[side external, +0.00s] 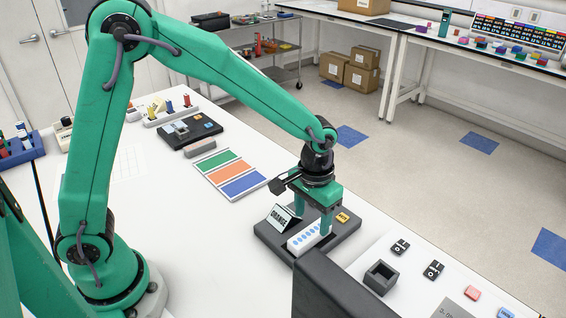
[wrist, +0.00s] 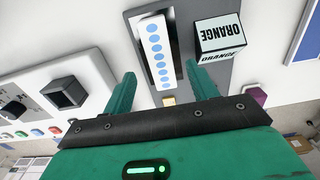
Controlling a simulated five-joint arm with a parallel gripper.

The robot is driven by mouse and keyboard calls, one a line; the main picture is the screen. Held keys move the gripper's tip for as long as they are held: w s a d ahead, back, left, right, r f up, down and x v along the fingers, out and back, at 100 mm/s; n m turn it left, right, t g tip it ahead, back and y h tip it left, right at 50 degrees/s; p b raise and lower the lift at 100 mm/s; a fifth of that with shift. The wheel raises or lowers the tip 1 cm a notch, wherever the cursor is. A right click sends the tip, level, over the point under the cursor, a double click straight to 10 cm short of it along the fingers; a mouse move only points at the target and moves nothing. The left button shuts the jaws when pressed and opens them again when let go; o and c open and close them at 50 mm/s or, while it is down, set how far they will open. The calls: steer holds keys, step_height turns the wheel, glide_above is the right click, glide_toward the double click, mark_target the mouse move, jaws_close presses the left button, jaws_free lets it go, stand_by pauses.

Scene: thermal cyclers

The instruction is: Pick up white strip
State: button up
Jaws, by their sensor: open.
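The white strip (side external: 304,238), with a row of blue dots, lies on a dark base plate (side external: 345,236). In the wrist view the strip (wrist: 156,48) sits in a recess of the plate, its near end ahead of the space between my fingers. My gripper (side external: 313,213) is open and points down over the strip. In the wrist view my green gripper fingers (wrist: 160,80) are spread, one toward each side of the strip's line, with nothing held. From the side, one finger hides part of the strip; I cannot tell the exact height gap.
A sign reading ORANGE (side external: 282,219) stands close beside the strip, also in the wrist view (wrist: 221,34). A yellow-orange block (side external: 343,217) is on the plate. A dark box-like body (side external: 335,290) stands in front. Coloured panels (side external: 231,174) lie behind left.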

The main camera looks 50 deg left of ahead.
mark_target(310, 232)
steer(key=shift+f, duration=0.15)
steer(key=shift+f, duration=2.5)
steer(key=c, duration=1.1)
steer(key=shift+r, duration=0.15)
steer(key=shift+c, duration=0.2)
steer(key=shift+r, duration=0.5)
step_height(310, 232, up, 3)
steer(key=shift+s+d+r, duration=0.1)
steer(key=shift+r, duration=0.05)
steer(key=s+d+r, duration=0.6)
steer(key=s+d, duration=0.1)
steer(key=s, duration=0.2)
steer(key=shift+r, duration=0.25)
